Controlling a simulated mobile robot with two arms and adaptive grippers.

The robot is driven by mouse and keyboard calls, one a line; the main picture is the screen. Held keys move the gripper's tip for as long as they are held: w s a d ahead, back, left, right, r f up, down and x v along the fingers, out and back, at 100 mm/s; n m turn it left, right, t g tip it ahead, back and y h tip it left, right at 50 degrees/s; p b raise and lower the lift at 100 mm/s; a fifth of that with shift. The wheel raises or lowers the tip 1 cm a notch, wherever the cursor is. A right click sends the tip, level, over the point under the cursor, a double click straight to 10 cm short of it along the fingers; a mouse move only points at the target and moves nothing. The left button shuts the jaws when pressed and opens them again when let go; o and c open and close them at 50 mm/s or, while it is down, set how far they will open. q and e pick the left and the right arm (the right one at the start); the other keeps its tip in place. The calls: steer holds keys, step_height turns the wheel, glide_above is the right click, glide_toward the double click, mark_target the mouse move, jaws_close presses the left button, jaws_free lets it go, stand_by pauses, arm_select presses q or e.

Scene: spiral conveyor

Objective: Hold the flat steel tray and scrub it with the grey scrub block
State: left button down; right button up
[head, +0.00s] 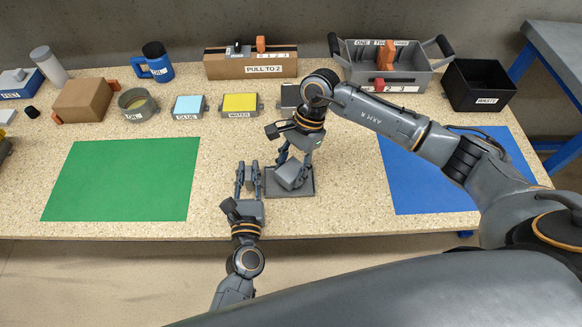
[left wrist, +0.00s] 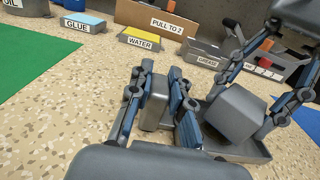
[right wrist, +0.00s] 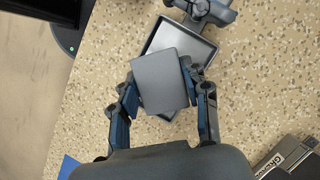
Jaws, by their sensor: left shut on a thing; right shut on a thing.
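The flat steel tray (head: 302,190) lies on the speckled bench near its front edge; its raised rim also shows in the left wrist view (left wrist: 245,152) and the right wrist view (right wrist: 208,52). My left gripper (head: 248,170) is at the tray's left side, its fingers closed around a grey upright part (left wrist: 157,108) that appears to be the tray's handle. My right gripper (head: 293,160) reaches down over the tray, shut on the grey scrub block (right wrist: 160,80). The block (head: 290,176) is tilted and over the tray; whether it touches the tray floor is hard to tell.
A green mat (head: 125,180) lies left and a blue mat (head: 445,170) right. Behind are glue (head: 188,107) and water (head: 239,105) blocks, a cardboard box (head: 250,63), a grey toolbox (head: 405,75) and a black waste bin (head: 478,85). The bench beside the tray is clear.

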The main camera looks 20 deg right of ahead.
stand_by(0.5)
steer(key=o, duration=0.3)
steer(key=c, duration=0.5)
steer(key=shift+o, duration=0.2)
steer(key=shift+f, duration=0.75)
steer(key=shift+f, duration=0.4)
steer(key=shift+a, duration=0.1)
steer(key=shift+w+a+r, duration=0.1)
steer(key=shift+w+a, duration=0.1)
steer(key=shift+a, duration=0.4)
steer(key=shift+w+a+r, duration=0.1)
steer(key=shift+w+a, duration=0.05)
steer(key=shift+a, duration=0.45)
